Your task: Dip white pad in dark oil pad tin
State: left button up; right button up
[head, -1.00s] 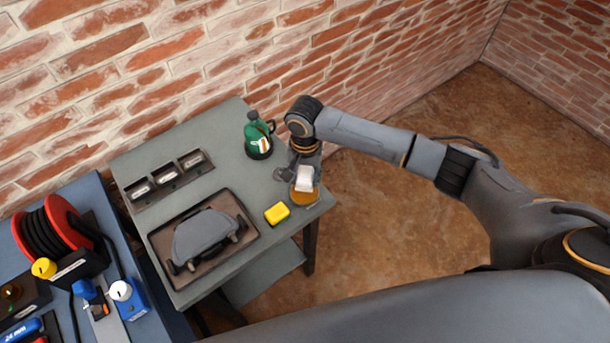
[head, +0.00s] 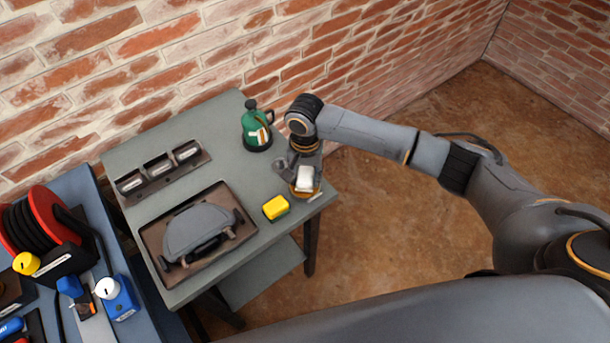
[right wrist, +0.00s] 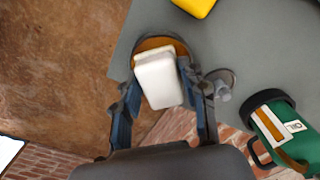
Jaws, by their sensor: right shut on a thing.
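My right gripper (head: 305,178) is shut on a small white pad (head: 304,180), at the right corner of the grey table. In the right wrist view the white pad (right wrist: 158,80) sits between the fingers (right wrist: 160,84). The round tin with an amber-brown inside (right wrist: 157,43) lies right behind and under the pad. In the head view only a strip of the tin (head: 304,194) shows beneath the pad. Whether the pad touches the oil surface I cannot tell. My left gripper is not in view.
A yellow block (head: 276,207) lies just left of the tin. A green can (head: 256,127) stands behind. A small grey round piece (right wrist: 222,79) is beside the right finger. A brown tray (head: 163,231) holds a grey part. The blue bench (head: 130,330) stands at left.

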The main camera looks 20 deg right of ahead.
aim_at(305, 176)
jog(key=shift+f, duration=0.55)
dwell(0.6)
jog(key=shift+s+f+p, duration=0.1)
jog(key=shift+p, duration=0.3)
dwell(2.1)
notch_tip(305, 176, up, 7)
jog(key=p, duration=0.9)
dwell(0.5)
dwell(0.4)
